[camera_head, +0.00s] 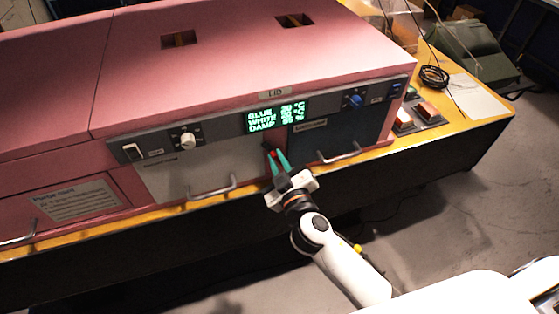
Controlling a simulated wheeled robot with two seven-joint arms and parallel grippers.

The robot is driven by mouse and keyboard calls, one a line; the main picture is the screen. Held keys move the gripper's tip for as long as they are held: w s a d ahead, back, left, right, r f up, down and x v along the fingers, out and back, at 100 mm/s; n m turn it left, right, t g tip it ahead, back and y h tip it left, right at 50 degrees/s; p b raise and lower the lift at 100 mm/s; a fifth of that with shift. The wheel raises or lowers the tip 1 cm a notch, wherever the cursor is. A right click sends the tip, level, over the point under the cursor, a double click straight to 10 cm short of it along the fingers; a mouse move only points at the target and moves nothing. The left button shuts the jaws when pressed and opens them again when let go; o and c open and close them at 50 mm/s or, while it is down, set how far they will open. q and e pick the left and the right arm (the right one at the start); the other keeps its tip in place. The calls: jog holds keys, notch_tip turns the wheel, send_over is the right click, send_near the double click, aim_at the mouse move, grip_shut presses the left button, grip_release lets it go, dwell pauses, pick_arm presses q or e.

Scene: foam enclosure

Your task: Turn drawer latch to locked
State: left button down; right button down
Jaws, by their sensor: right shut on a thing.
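The pink foam enclosure (230,65) stands on a yellow-edged bench. Its front has a white drawer front (185,178) at the left and a blue drawer front (345,135) at the right, each with a metal handle. My right gripper (275,160) is shut at the gap between the two fronts, just below the display. A small red part, apparently the drawer latch (271,154), shows between its green-edged fingers. The fingers hide most of it, so I cannot tell its position. My left gripper is not in view.
A lit display (276,116) sits above the gripper, with a white knob (186,140) and a blue knob (355,101) either side. The white drawer handle (214,190) and blue drawer handle (340,155) stick out beside the gripper. A button box (418,120) and cable coil (434,77) lie at right.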

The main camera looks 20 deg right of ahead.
jog(key=n, duration=0.8)
jog(key=f+n, duration=0.1)
jog(key=n, duration=0.3)
jog(key=shift+a+f+p, duration=0.1)
jog(key=shift+a+p, duration=0.25)
jog(key=c, duration=1.5)
grip_release()
jog(key=shift+s+f, duration=0.1)
jog(key=shift+s, duration=0.05)
jog(key=s+b, duration=0.2)
jog(key=s, duration=0.4)
jog(key=s+b, duration=0.2)
jog(key=s, duration=0.3)
jog(key=shift+s+d+b, duration=0.2)
jog(key=shift+s+b, duration=0.1)
jog(key=shift+s, duration=0.1)
